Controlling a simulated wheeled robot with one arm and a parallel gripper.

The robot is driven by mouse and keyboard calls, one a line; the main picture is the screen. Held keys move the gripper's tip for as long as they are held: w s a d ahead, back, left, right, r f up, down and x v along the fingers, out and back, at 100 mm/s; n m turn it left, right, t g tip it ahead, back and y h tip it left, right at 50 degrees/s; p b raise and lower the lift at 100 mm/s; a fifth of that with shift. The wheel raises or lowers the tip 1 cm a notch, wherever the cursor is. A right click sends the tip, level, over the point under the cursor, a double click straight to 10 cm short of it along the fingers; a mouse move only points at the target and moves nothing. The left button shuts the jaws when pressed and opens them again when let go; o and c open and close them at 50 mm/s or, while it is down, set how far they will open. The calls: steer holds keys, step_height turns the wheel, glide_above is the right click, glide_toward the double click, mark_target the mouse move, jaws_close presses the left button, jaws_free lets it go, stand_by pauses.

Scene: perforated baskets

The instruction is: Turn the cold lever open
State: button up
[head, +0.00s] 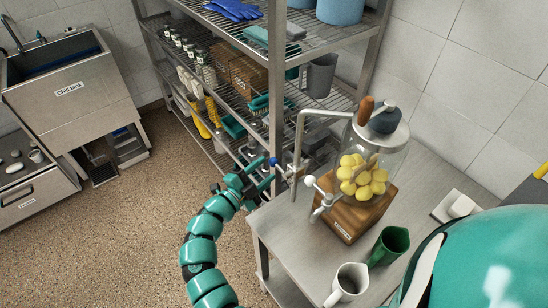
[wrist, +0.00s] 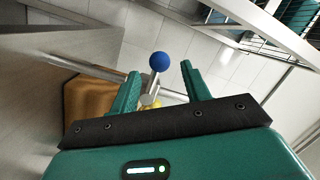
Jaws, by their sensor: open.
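The cold lever, with a blue ball knob (head: 273,161), sticks out to the left of a metal tap pipe (head: 299,140) at the bench's left edge. In the wrist view the blue knob (wrist: 159,62) stands on a thin metal stem. My gripper (head: 262,174) is open beside the lever. In the wrist view, my gripper's (wrist: 160,72) two teal fingers lie on either side of the knob and stem, with visible gaps. Whether the fingers reach past the knob in depth is hard to tell.
A glass jar of lemons (head: 365,177) stands on a wooden block (head: 349,213) right of the tap; a white knob (head: 310,181) is close by. A green cup (head: 389,246) and white mug (head: 347,284) stand in front. A loaded wire shelf (head: 280,103) rises behind.

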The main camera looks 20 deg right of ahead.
mark_target(271, 165)
steer(key=shift+p+x, duration=0.65)
steer(key=shift+x, duration=1.85)
jaws_close()
